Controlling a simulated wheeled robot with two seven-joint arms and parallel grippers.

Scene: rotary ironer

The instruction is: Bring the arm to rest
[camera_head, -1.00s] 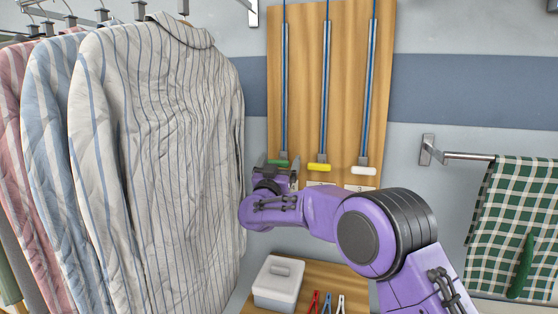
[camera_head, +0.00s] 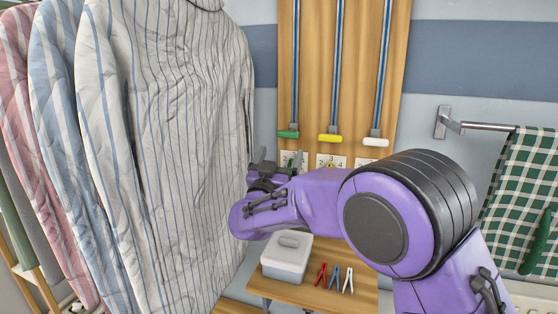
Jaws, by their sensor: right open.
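My right arm (camera_head: 405,215) is purple and black and reaches in from the lower right. My right gripper (camera_head: 278,164) is at its far end, pointing away from me. It is open, and I see nothing held in it. It is just below the green handle (camera_head: 288,134) of the left pull cord, apart from it in the picture. A yellow handle (camera_head: 329,138) and a white handle (camera_head: 375,142) hang to the right on the wooden board (camera_head: 309,60). My left gripper is not in view.
A green checked cloth (camera_head: 515,200) hangs on a rail (camera_head: 480,126) at the right.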

